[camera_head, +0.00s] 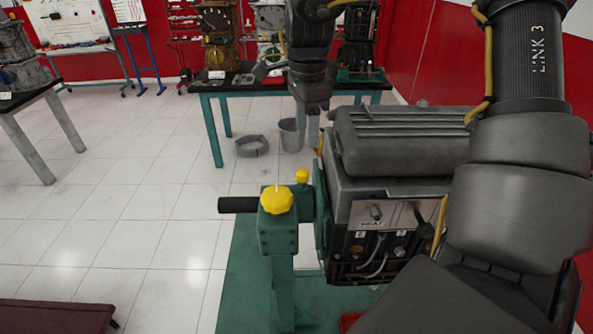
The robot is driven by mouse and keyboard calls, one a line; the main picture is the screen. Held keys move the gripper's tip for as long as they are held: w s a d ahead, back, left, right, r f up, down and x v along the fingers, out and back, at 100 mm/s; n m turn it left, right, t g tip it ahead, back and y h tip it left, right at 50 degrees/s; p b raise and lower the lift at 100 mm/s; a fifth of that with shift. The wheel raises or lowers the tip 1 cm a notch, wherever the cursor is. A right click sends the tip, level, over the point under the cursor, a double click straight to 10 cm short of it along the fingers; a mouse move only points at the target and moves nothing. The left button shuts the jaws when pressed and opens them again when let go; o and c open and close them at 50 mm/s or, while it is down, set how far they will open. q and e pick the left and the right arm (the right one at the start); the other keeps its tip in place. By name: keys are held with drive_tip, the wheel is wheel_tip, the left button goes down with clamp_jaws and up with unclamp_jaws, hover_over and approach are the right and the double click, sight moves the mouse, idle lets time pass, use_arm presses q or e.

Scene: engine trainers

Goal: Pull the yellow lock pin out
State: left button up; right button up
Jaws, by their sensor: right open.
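A small yellow knob (302,175), which looks like the lock pin's head, sits on top of the green stand (278,240) beside the engine. A larger yellow lobed knob (276,199) is on the stand just left of it and nearer to me. My right gripper (312,132) points down above and slightly beyond the small knob. It is open and appears empty, apart from the knob. The shaft of the pin below its head is hidden. My left gripper is not in view.
The grey engine (400,145) fills the space right of the stand, partly behind my right arm. A black bar (238,205) sticks out left of the stand. A green-legged table (215,125) stands behind, with a bucket (291,135) near it.

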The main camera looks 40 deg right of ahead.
sight(304, 171)
drive_tip(key=f, duration=0.3)
drive_tip(key=f+p, duration=0.1)
drive_tip(key=f, duration=0.3)
drive_tip(key=f+p, duration=0.1)
drive_tip(key=f, duration=0.3)
drive_tip(key=shift+w, duration=0.25)
clamp_jaws()
